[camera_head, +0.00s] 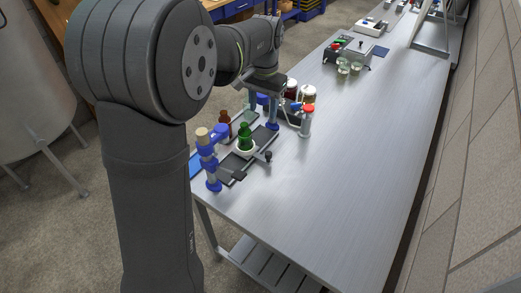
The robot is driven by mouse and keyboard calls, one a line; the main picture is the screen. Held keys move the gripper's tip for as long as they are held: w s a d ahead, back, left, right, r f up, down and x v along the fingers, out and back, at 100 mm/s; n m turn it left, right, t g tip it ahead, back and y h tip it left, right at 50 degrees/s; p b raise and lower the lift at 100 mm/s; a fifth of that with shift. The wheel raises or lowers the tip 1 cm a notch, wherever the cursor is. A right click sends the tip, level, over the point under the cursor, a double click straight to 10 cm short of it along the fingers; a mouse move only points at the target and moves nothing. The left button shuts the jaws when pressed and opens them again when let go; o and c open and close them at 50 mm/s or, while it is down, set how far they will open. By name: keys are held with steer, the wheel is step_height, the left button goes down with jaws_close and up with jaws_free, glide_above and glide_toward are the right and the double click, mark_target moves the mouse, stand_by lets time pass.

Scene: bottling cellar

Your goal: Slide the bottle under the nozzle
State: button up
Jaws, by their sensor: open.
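A green bottle (245,137) stands upright on a small white disc (244,151) over a dark tray near the bench's near left end. A brown bottle (224,121) stands just behind and left of it. A blue fixture (207,155) with a tan top stands left of the green bottle, with a blue arm reaching toward the bottles. I cannot make out which part is the nozzle. My gripper (268,94) is at the end of my arm, beyond and above the green bottle and apart from it. It is open, and its fingers are small and partly hidden.
A second blue post (272,112) stands near my gripper. A red-capped clear bottle (307,121) and jars (308,92) stand right of it. A dark lever with a knob (267,156) sticks out beside the green bottle.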

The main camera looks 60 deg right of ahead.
mark_target(269, 153)
steer(key=shift+n, duration=0.3)
steer(key=f, duration=0.5)
steer(key=s+f, duration=0.1)
steer(key=f, duration=0.5)
steer(key=s+f, duration=0.1)
steer(key=f, duration=0.4)
steer(key=shift+s+a+f, duration=0.1)
steer(key=shift+s+f, duration=0.15)
steer(key=shift+f, duration=0.1)
jaws_close()
